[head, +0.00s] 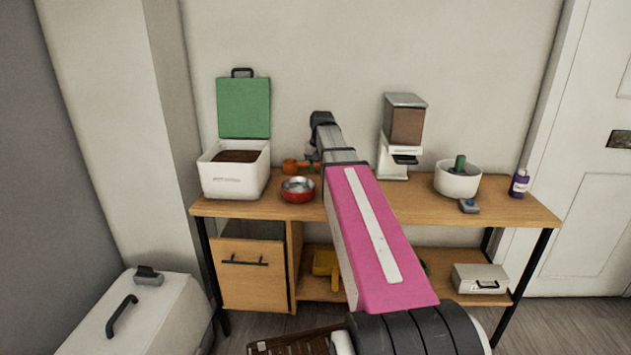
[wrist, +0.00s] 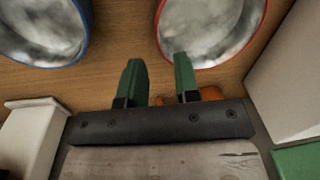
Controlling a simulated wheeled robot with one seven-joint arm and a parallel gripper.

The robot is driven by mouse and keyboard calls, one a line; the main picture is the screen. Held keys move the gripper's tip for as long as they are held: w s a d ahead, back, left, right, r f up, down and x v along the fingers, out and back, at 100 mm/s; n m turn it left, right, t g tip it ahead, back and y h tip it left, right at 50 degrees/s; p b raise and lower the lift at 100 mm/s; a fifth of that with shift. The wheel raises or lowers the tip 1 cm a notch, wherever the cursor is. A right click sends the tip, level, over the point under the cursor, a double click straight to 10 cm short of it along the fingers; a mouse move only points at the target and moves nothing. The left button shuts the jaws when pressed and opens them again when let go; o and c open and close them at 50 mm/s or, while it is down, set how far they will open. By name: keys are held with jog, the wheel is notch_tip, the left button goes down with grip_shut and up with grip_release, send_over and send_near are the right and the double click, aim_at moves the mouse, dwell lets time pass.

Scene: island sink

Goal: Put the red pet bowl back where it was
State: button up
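The red pet bowl (head: 297,190) stands upright on the wooden table, just right of the white bin. In the wrist view its red rim and shiny grey inside (wrist: 207,25) show at the top right, cut off by the frame edge. A blue-rimmed bowl (wrist: 45,30) is to its left there; in the head view I cannot make it out. My gripper (wrist: 158,60) has its two green fingers apart with nothing held between them. The right finger overlaps the red rim in the picture; I cannot tell whether it touches. In the head view my arm mostly hides the gripper.
A white bin (head: 235,180) with a raised green lid stands left of the red bowl. Orange items (head: 291,166) lie behind the bowl. A food dispenser (head: 402,135), a white pot (head: 457,182) and a purple bottle (head: 519,184) stand to the right. The front right tabletop is fairly clear.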

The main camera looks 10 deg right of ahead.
jog(key=shift+d+r, duration=0.15)
jog(key=shift+r, duration=1.05)
jog(key=shift+d+r, duration=0.1)
jog(key=shift+r, duration=1.1)
